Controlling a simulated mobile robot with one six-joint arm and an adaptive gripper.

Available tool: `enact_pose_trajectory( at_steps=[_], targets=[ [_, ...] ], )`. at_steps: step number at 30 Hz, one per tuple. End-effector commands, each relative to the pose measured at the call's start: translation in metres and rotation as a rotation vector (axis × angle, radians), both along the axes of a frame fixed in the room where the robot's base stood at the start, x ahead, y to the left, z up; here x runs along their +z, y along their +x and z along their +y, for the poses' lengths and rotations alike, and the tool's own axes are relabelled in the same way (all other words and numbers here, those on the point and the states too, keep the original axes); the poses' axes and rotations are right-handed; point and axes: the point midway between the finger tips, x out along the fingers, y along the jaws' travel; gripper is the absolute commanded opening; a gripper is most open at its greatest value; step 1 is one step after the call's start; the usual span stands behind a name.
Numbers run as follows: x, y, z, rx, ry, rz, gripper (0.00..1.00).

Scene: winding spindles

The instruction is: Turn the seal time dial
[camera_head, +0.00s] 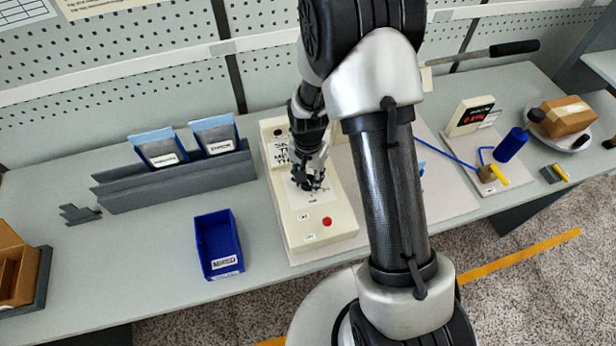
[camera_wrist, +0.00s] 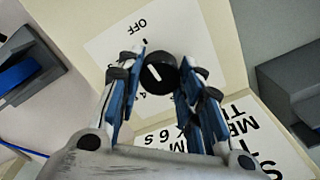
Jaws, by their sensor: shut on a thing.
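The seal time dial (camera_wrist: 157,75) is a round black knob with a white pointer line. It stands on a white label with an OFF mark on the cream box (camera_head: 329,226). My gripper (camera_wrist: 157,80) is around the dial, with one finger on each side, shut on it. In the head view my gripper (camera_head: 309,182) points down at the label, and its fingers hide the dial. The white line points toward the upper left in the wrist view. Most of the printed scale is hidden by my fingers.
A red button (camera_head: 327,221) sits on the box near its front. A blue bin (camera_head: 218,244) and a grey rack (camera_head: 178,183) with two pouches stand to the left. To the right are a blue cylinder (camera_head: 510,145) and a cardboard block (camera_head: 567,116) on a plate.

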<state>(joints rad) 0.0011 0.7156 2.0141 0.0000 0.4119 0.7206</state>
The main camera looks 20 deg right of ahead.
Motion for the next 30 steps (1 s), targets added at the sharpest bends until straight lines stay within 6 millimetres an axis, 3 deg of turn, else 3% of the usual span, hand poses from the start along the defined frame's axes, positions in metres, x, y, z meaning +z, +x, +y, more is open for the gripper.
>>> enact_pose_trajectory(
  at_steps=[30],
  targets=[
    [-0.0001,0.0003,0.0,0.834,-0.001,-0.001,0.1]
  ],
)
